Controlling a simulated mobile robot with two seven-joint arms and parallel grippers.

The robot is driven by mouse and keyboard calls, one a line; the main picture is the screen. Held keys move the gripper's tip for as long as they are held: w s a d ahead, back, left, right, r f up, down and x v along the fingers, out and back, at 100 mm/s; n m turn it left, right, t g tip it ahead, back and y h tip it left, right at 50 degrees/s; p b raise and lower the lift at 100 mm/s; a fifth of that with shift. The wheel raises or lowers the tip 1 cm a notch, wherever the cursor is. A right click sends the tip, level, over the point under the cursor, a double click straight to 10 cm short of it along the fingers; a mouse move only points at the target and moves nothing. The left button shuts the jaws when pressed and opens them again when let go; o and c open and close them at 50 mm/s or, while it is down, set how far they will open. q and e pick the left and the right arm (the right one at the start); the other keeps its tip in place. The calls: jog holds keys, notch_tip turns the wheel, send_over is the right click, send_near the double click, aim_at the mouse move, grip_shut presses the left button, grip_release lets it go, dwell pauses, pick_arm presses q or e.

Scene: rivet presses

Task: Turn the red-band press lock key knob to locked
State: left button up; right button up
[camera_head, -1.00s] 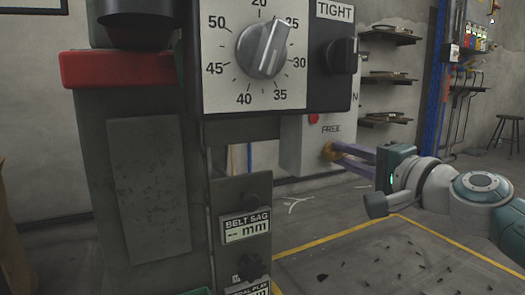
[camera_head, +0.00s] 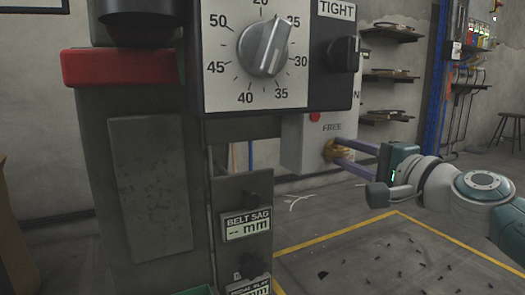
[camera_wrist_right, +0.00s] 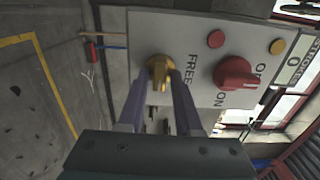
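The brass-yellow lock key knob (camera_head: 337,150) sits on the pale control box (camera_head: 299,150) under the word FREE. It also shows in the right wrist view (camera_wrist_right: 161,68), beside the FREE label, its grip running up and down that picture. My right gripper (camera_head: 342,155) reaches in from the right. Its two purple fingers (camera_wrist_right: 161,82) lie on both sides of the knob and look closed on it; the contact is partly hidden. The press with the red band (camera_head: 118,67) stands at the left. My left gripper is not in view.
A red rotary switch (camera_wrist_right: 235,73) marked ON stands near the knob. A large dial (camera_head: 263,48) and a black TIGHT knob (camera_head: 344,54) are on the nearer panel. A yellow-lined floor area (camera_head: 400,255) lies below my right arm.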

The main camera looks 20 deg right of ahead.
jog(key=shift+o, duration=1)
jog(key=shift+s, duration=0.1)
jog(key=shift+s, duration=0.35)
jog(key=s+p, duration=0.1)
jog(key=s, duration=0.8)
jog(key=shift+d, duration=0.35)
